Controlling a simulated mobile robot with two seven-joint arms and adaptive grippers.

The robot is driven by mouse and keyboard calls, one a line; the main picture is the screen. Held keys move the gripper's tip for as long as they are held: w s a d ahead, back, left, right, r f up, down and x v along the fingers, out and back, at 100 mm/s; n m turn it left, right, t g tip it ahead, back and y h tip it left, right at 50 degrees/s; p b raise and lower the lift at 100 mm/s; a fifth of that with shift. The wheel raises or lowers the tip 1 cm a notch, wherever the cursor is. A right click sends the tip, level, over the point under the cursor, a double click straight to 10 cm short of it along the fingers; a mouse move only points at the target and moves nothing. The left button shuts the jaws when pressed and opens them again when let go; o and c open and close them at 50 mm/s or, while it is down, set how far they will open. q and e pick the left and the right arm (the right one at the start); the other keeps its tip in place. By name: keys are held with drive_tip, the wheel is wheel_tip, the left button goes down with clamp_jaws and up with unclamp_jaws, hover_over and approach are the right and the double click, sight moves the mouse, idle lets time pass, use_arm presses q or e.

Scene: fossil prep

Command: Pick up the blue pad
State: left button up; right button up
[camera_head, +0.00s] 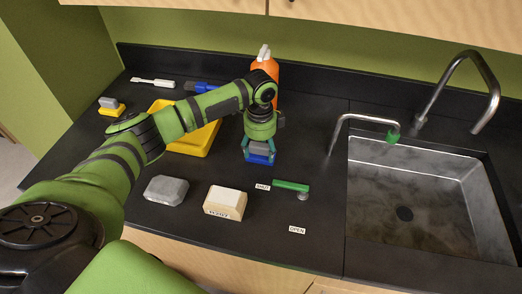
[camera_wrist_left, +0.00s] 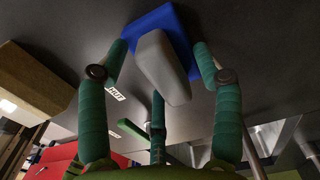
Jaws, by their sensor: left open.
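The blue pad (camera_head: 262,160) lies on the black counter with a grey block-shaped grip on top. In the left wrist view the blue pad (camera_wrist_left: 184,30) shows beyond its grey grip (camera_wrist_left: 162,68). My left gripper (camera_head: 259,149) is directly above it, pointing down. In the wrist view its green fingers stand spread on either side of the grey grip, open, with gaps showing. The gripper partly hides the pad in the head view. My right gripper is not in view.
A yellow tray (camera_head: 206,145) and an orange bottle (camera_head: 266,66) are behind. A grey stone (camera_head: 166,190), a labelled beige block (camera_head: 225,202) and a green lever (camera_head: 291,185) are in front. A yellow pad (camera_head: 111,110) is far left; a sink (camera_head: 400,235) is right.

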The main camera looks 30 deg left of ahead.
sight(263, 147)
use_arm(q)
drive_tip(key=c, duration=1.3)
drive_tip(key=shift+o, duration=0.2)
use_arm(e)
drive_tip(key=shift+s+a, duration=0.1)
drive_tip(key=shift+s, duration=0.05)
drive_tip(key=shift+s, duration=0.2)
use_arm(q)
drive_tip(key=shift+r, duration=0.15)
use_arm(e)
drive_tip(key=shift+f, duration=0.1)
use_arm(q)
drive_tip(key=r, duration=0.1)
drive_tip(key=r+b, duration=0.2)
drive_tip(key=r, duration=0.1)
drive_tip(key=shift+w+d, duration=0.1)
drive_tip(key=shift+d, duration=0.25)
drive_tip(key=d+r+b, duration=0.3)
drive_tip(key=d+r, duration=0.3)
drive_tip(key=d, duration=0.5)
drive_tip(key=shift+s+r, duration=0.2)
drive_tip(key=shift+r, duration=0.2)
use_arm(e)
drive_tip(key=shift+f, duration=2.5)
